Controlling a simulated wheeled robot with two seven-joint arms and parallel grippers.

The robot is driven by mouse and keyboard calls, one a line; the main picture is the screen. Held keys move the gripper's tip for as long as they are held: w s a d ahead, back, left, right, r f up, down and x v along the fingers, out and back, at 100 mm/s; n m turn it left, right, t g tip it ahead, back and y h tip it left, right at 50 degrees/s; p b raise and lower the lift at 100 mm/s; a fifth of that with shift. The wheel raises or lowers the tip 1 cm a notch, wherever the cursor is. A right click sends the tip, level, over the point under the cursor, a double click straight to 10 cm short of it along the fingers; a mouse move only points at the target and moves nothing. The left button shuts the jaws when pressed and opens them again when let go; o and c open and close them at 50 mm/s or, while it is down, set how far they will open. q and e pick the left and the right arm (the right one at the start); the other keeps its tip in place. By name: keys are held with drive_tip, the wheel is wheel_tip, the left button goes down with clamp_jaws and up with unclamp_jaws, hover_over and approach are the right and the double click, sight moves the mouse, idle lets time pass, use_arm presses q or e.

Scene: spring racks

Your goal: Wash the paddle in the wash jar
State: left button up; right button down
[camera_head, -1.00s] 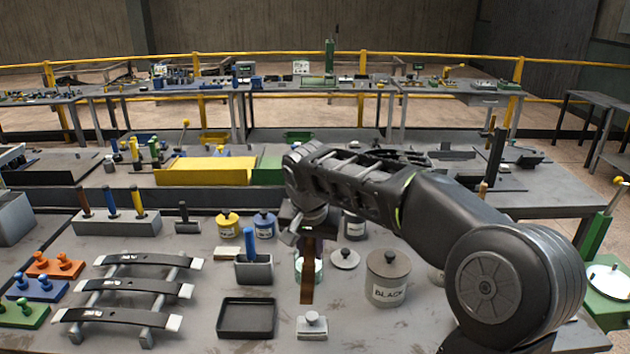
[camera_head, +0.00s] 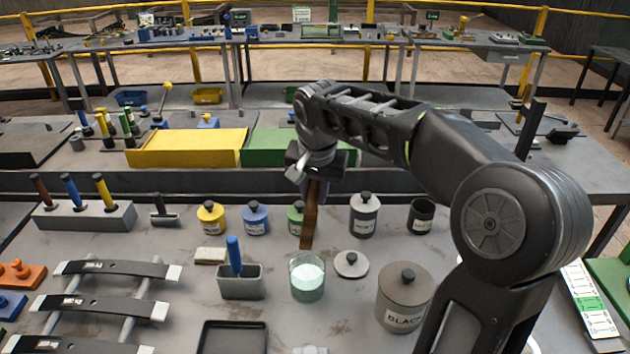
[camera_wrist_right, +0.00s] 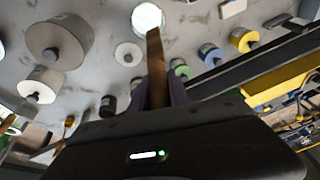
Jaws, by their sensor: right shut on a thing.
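My right gripper (camera_head: 316,178) is shut on the paddle (camera_head: 309,220), a flat brown strip that hangs nearly upright. The open glass jar (camera_head: 307,283) with pale, milky green liquid stands on the bench. In the head view the paddle's lower end appears just above the jar's rim, outside the liquid. In the right wrist view the paddle (camera_wrist_right: 155,62) runs from the gripper (camera_wrist_right: 160,95) toward the bright round mouth of the jar (camera_wrist_right: 147,17). How far the tip is from the jar is hard to tell. My left gripper is not in view.
A round lid (camera_head: 350,264) lies right of the jar, near a large grey canister marked BLACK (camera_head: 404,296). A holder with a blue handle (camera_head: 240,282) stands left. Yellow (camera_head: 211,218), blue (camera_head: 256,217) and green (camera_head: 296,215) pots stand behind. A dark tray (camera_head: 232,338) lies in front.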

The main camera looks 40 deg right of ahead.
sight(317, 208)
drive_tip(key=shift+s, duration=0.1)
drive_tip(key=shift+d+f+b, duration=0.15)
drive_tip(key=shift+f+b, duration=0.65)
drive_tip(key=shift+f, duration=0.3)
drive_tip(key=shift+d+f+b, duration=0.15)
drive_tip(key=shift+f+b, duration=0.65)
drive_tip(key=shift+f, duration=0.25)
wheel_tip(317, 208, down, 10)
drive_tip(key=a+b, duration=0.1)
drive_tip(key=b, duration=0.7)
drive_tip(key=shift+a+b, duration=0.15)
drive_tip(key=shift+b, duration=0.15)
drive_tip(key=shift+f, duration=0.1)
